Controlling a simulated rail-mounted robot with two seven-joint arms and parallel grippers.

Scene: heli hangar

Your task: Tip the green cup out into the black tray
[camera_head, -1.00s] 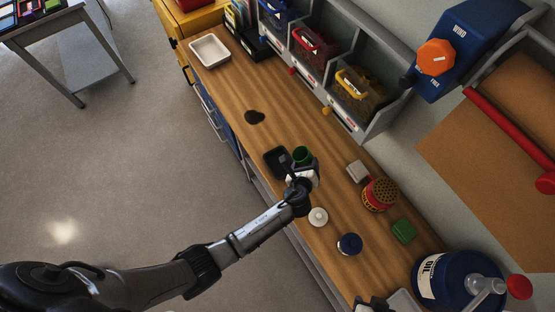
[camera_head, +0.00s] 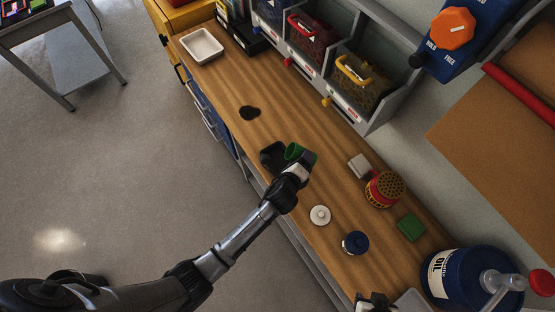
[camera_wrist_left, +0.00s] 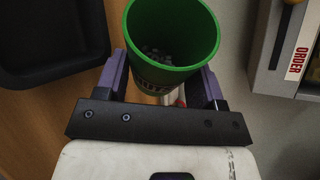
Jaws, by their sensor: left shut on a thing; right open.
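The green cup (camera_head: 293,152) is held by my left gripper (camera_head: 300,163) over the workbench. It leans, with its mouth towards the black tray (camera_head: 268,153) just left of it. In the left wrist view the fingers of my left gripper (camera_wrist_left: 167,82) are shut on both sides of the green cup (camera_wrist_left: 190,72). Small grey pieces (camera_wrist_left: 158,54) lie inside it. The black tray (camera_wrist_left: 52,72) shows at the upper left there, and the part of it in sight is empty. My right gripper (camera_head: 375,302) is partly in view at the bottom edge, open, away from the cup.
On the workbench (camera_head: 215,85) are a white tray (camera_head: 201,46), a dark round patch (camera_head: 249,113), a white round lid (camera_head: 320,215), a blue round thing (camera_head: 355,242), a red-yellow perforated pot (camera_head: 384,189) and a green block (camera_head: 411,228). Bins line the back.

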